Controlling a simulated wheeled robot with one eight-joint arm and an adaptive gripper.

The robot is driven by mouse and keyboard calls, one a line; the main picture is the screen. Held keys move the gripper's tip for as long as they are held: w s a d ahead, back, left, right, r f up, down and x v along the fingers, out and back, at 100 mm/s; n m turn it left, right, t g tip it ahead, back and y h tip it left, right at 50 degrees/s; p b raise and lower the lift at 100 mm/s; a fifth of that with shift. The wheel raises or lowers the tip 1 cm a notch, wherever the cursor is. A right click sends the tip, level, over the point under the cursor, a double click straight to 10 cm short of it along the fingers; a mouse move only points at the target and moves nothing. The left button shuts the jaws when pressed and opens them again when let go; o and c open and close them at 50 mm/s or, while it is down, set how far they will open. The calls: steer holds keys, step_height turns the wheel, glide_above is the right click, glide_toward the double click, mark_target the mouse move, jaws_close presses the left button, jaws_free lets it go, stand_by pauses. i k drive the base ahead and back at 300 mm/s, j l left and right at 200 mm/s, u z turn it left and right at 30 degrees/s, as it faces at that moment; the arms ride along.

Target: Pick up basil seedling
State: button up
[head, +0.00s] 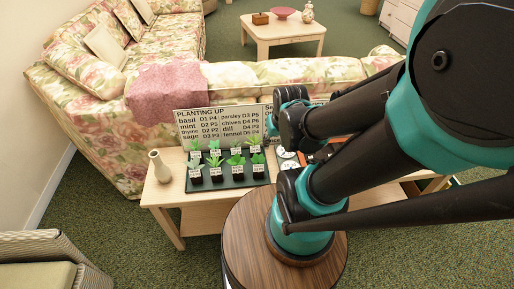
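A dark tray (263,182) on the light wooden table holds several small green seedlings in dark pots, in two rows. Each has a small white label, too small to read, so I cannot tell which one is basil. Pale-leaved seedlings (195,168) stand at the left, and a darker bushy one (236,161) stands right of the middle. My gripper (288,112) appears to be at the far end of my folded arm, just right of the tray and the sign. It looks clear of the pots. Its fingers cannot be made out.
A "PLANTING UP" sign (218,126) stands behind the tray, listing basil with "D1 P4". A cream vase (159,167) stands at the table's left end. My arm hides much of the table's right part. A floral sofa (80,125) is behind; a wicker chair (45,262) is at lower left.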

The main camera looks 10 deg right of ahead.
mark_target(238, 173)
steer(key=l, duration=0.7)
steer(key=k+l, duration=0.1)
steer(key=l, duration=0.6)
